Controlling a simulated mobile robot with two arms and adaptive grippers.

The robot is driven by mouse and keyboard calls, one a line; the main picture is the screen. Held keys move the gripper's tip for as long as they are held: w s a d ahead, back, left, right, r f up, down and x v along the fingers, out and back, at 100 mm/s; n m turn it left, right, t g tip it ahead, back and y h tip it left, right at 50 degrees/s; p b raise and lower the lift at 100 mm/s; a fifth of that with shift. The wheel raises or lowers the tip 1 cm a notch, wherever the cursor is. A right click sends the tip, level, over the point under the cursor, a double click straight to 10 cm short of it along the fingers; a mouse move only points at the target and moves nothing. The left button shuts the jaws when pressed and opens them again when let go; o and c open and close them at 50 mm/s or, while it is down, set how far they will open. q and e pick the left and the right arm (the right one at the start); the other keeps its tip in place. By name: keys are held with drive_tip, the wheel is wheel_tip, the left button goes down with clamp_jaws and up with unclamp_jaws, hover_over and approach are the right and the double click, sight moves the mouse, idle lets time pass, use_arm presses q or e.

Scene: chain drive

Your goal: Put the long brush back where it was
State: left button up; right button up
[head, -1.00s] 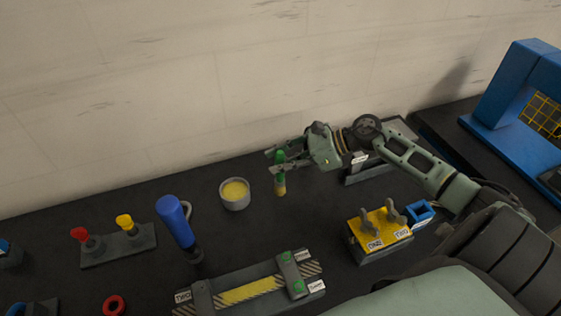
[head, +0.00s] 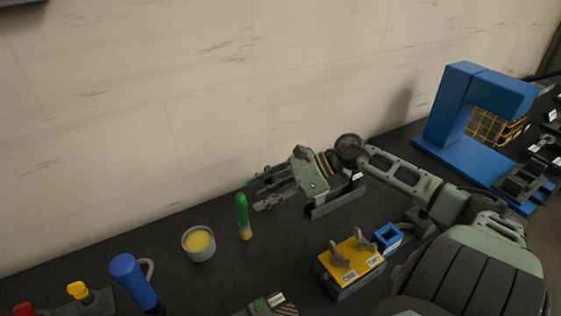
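A brush (head: 242,213) with a green handle and a tan lower end stands nearly upright, bristles down, just right of a grey cup of yellow stuff (head: 199,241). My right gripper (head: 259,194) is just right of the brush, its fingers apart and pointing left at it. The fingers look empty, with a small gap between their tips and the handle. Whether the brush's lower end touches the bench is hard to tell. My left gripper is not in view.
A dark low rack with a white label (head: 322,208) stands behind my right gripper. A yellow-topped block (head: 352,257) and a blue square holder (head: 387,238) are at front right. A blue-handled tool (head: 131,279) is at lower left. A blue frame (head: 448,125) stands at far right.

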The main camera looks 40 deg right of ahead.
drive_tip(key=shift+b+v, duration=0.5)
drive_tip(key=shift+v, duration=2.35)
drive_tip(key=shift+a, duration=0.1)
